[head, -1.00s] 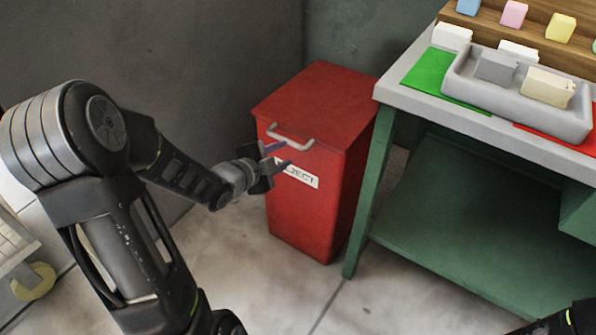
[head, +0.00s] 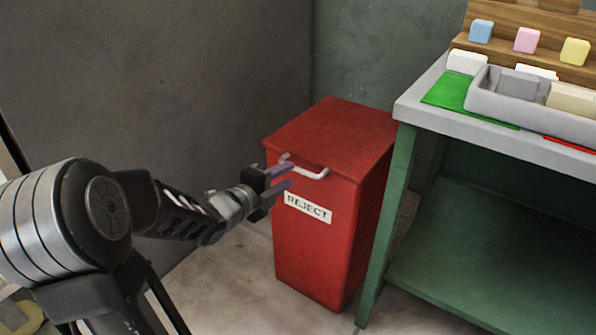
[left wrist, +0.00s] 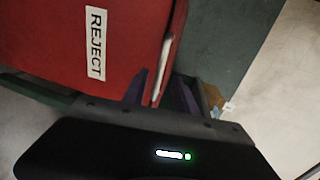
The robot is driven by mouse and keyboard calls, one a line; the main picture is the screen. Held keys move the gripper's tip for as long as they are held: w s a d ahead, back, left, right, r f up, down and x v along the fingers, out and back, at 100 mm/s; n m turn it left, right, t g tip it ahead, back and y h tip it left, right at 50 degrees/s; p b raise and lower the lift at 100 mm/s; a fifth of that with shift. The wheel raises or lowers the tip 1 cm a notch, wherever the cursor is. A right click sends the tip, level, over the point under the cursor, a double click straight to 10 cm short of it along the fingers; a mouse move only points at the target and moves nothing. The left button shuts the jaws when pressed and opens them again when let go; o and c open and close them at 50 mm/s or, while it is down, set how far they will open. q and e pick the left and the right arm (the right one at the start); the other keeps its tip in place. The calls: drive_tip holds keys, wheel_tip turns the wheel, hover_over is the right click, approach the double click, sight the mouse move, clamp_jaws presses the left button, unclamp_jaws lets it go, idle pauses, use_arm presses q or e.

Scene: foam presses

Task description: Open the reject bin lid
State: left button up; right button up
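The red reject bin (head: 318,240) stands on the floor with its lid (head: 330,135) down. A pale bar handle (head: 316,176) is fixed along the lid's front edge. My left gripper (head: 287,177) is open in front of the bin, at handle height, its fingertips close to the handle's left end. In the left wrist view, the open left gripper (left wrist: 160,92) has its two purplish fingers on either side of the handle (left wrist: 165,60) and lid edge. Whether they touch the handle cannot be told. The REJECT label (left wrist: 96,44) is beside them. My right gripper is out of view.
A green workbench (head: 400,215) with a pale top stands close to the bin's right side. It bears a grey tray (head: 482,103), a green mat (head: 447,92) and several foam blocks. A dark wall (head: 200,80) rises behind the bin. Floor is clear before the bin.

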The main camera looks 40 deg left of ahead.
sight(296, 170)
use_arm(q)
drive_tip(key=b+x, duration=0.1)
drive_tip(key=x, duration=0.5)
drive_tip(key=shift+c, duration=0.3)
clamp_jaws()
idle(1.0)
